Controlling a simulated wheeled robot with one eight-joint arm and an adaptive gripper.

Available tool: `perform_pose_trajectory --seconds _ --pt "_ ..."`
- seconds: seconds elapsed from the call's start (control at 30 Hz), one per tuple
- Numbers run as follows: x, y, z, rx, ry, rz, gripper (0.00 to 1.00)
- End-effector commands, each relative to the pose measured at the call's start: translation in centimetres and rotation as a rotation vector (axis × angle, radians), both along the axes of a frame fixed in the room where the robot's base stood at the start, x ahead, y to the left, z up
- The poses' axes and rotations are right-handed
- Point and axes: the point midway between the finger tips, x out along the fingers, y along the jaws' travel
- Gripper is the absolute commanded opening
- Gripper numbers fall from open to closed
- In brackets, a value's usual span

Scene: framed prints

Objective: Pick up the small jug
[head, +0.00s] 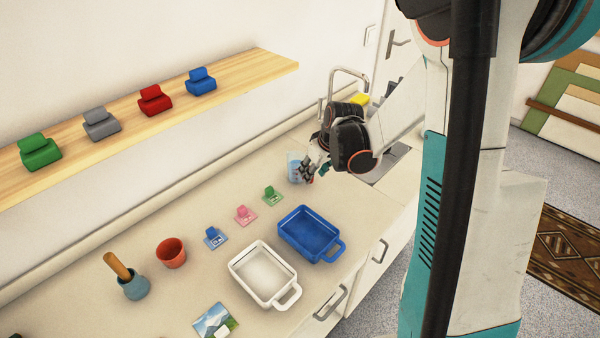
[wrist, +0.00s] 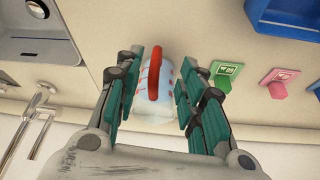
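The small jug is pale blue and white with red marks; its body (wrist: 150,112) and red handle (wrist: 157,76) show in the wrist view. In the head view the jug (head: 295,167) stands on the counter near the sink, partly hidden by my gripper (head: 312,171). In the wrist view my gripper (wrist: 160,72) is open, with its green-padded fingers on either side of the jug. A gap shows at the right finger; I cannot tell whether the left one touches.
Green (head: 272,196), pink (head: 245,215) and blue (head: 215,237) card holders stand to the left. A blue tray (head: 338,250) and white tray (head: 247,281) lie towards the front. The sink (wrist: 38,43) and faucet (head: 349,71) are beyond.

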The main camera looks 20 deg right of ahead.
Motion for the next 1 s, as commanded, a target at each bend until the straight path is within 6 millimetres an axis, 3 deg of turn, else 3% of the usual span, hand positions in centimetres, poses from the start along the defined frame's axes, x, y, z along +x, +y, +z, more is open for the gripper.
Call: perform_pose_trajectory --seconds 0.3,0.57,0.73,1.0 --pt "1.5 -0.2 -4.2 0.0 0.0 0.001 0.36" --pt "1.6 -0.1 -4.4 0.0 -0.001 0.0 0.36" --pt "1.6 -0.1 -4.4 0.0 -0.001 0.0 0.0" --pt "1.6 -0.1 -4.4 0.0 -0.001 0.0 0.0"
